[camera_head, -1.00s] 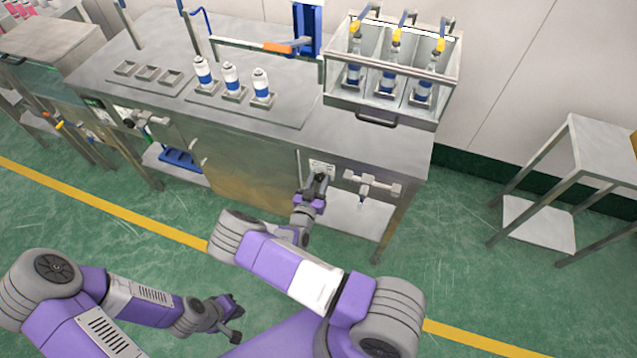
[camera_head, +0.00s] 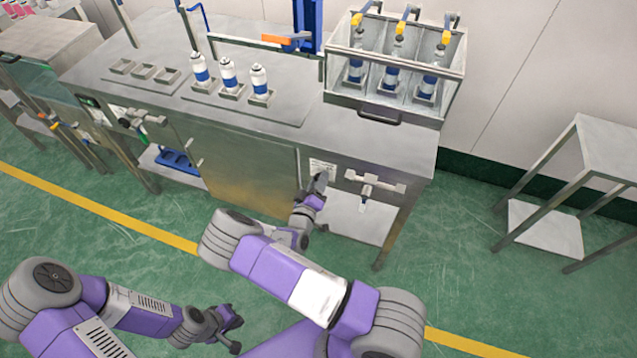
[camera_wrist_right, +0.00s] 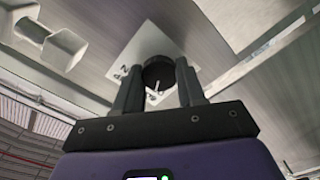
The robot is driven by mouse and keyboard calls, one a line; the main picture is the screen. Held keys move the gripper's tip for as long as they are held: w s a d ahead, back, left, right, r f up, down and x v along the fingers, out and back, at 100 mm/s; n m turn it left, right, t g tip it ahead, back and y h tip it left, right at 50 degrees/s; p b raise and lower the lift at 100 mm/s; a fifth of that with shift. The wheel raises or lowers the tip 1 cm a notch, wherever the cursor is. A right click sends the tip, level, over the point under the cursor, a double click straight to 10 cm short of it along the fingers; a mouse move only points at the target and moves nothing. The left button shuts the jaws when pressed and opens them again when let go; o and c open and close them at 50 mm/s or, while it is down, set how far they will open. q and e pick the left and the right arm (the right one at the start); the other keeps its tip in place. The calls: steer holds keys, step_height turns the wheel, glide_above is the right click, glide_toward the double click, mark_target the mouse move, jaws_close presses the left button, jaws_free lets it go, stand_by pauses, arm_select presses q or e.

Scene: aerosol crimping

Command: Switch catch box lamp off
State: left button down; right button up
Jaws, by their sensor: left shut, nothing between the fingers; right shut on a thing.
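A dark round knob (camera_wrist_right: 158,72) sits in front of a white label plate in the right wrist view. My right gripper (camera_wrist_right: 158,88) is shut on this knob, with a finger on each side of it. In the head view my right gripper (camera_head: 320,183) is at the bench's front panel, beside the white label (camera_head: 322,168), and hides the knob. The clear-walled box (camera_head: 393,112) stands on the bench above and to the right, with several bottles inside. I cannot tell its lamp's state. My left gripper (camera_head: 237,322) is shut and empty, low over the floor.
A valve fitting (camera_head: 372,183) juts from the panel just right of my right gripper. The metal bench (camera_head: 300,135) carries several white-and-blue cans. A metal side table (camera_head: 605,145) stands at the right. The green floor before the bench is clear.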

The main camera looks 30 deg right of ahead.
steer(key=shift+n, duration=0.4)
steer(key=o, duration=1.1)
steer(key=shift+c, duration=0.2)
steer(key=v, duration=0.7)
steer(key=shift+s+a+p, duration=0.2)
steer(key=shift+s+p, duration=0.05)
steer(key=shift+p, duration=0.2)
